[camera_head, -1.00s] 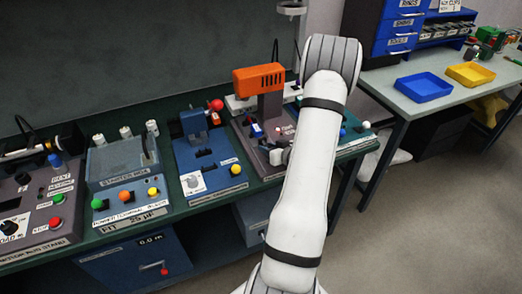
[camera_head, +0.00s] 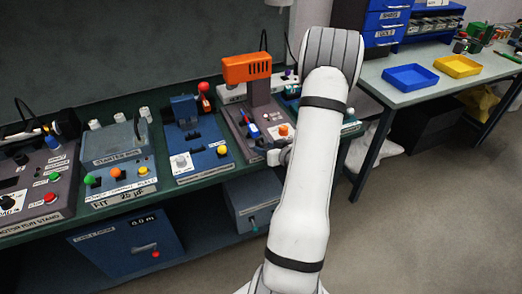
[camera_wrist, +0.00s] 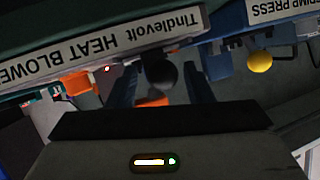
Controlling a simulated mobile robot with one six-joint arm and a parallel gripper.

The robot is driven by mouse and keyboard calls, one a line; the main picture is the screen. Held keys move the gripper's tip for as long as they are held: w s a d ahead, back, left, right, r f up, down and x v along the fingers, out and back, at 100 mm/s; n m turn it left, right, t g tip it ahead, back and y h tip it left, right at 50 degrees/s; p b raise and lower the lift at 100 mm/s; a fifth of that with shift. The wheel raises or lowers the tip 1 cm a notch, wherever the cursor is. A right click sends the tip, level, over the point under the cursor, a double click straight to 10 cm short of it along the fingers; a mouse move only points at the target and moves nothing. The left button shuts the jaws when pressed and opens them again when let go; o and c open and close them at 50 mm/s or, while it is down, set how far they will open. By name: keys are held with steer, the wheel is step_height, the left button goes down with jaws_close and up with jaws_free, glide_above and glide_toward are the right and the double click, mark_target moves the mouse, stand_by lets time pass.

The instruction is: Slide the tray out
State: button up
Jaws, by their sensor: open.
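The tray itself I cannot make out for sure. The heat blower station, with its orange blower head (camera_head: 247,68), stands on the green bench, and my arm covers part of its front right side. My gripper (camera_head: 279,156) is at that station's front edge, mostly hidden by the arm. In the wrist view my gripper (camera_wrist: 160,88) is open, with a dark round knob (camera_wrist: 160,73) between its fingers. The upside-down HEAT BLOWER label (camera_wrist: 100,50) runs just above. Whether the fingers touch the knob I cannot tell.
The crimp press station (camera_head: 196,145) stands left of the blower, its yellow button (camera_wrist: 259,62) near the gripper in the wrist view. A grey drawer unit (camera_head: 252,205) is below the bench. A side table with a blue bin (camera_head: 410,77) and yellow bin (camera_head: 457,66) stands right. Floor at right is clear.

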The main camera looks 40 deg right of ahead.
steer(key=shift+a, duration=0.1)
steer(key=v, duration=0.7)
steer(key=shift+s+b, duration=0.3)
steer(key=shift+r, duration=0.1)
stand_by(0.3)
